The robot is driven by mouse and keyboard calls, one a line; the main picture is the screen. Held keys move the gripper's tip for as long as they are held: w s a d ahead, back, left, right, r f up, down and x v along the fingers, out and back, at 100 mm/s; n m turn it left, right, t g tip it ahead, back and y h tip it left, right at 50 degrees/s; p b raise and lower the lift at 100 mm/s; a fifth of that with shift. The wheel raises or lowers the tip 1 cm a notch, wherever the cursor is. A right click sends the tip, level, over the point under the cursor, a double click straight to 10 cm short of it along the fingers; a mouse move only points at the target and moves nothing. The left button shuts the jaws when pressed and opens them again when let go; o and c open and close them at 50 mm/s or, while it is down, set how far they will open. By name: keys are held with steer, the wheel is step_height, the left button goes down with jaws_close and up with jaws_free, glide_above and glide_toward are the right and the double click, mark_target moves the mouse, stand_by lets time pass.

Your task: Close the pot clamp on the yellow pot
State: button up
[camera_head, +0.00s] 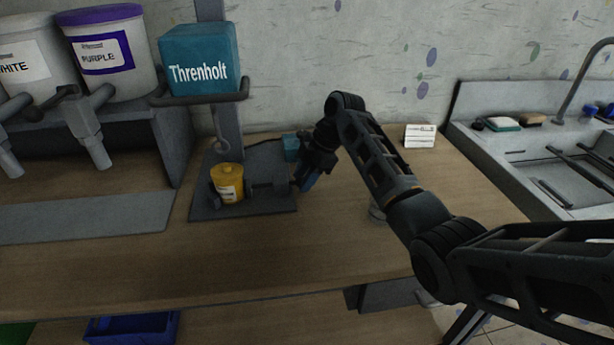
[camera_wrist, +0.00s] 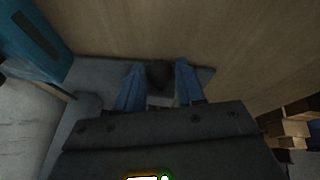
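The yellow pot (camera_head: 228,184) stands upright on the dark base plate of the printing stand, with a pale label on its front. The pot clamp (camera_head: 263,187) is a dark bar with a thick end, reaching from the pot's right side toward my gripper. My gripper (camera_head: 306,180) is at the clamp's right end, its blue fingers pointing down. In the wrist view, the fingers (camera_wrist: 159,82) are apart, with a dark round clamp end (camera_wrist: 160,74) between them. Whether they touch it is not clear.
A teal Threnholt block (camera_head: 200,60) sits above the pot on the stand's column. White (camera_head: 32,60) and purple (camera_head: 108,50) buckets stand at left. A small white card (camera_head: 420,136) and a sink (camera_head: 560,165) are at right. The front counter is clear.

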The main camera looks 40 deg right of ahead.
steer(key=o, duration=0.3)
steer(key=b+v, duration=0.1)
steer(key=v, duration=0.6)
steer(key=shift+r, duration=0.4)
steer(key=shift+s+d, duration=0.1)
steer(key=shift+d, duration=0.05)
steer(key=shift+s+f, duration=0.1)
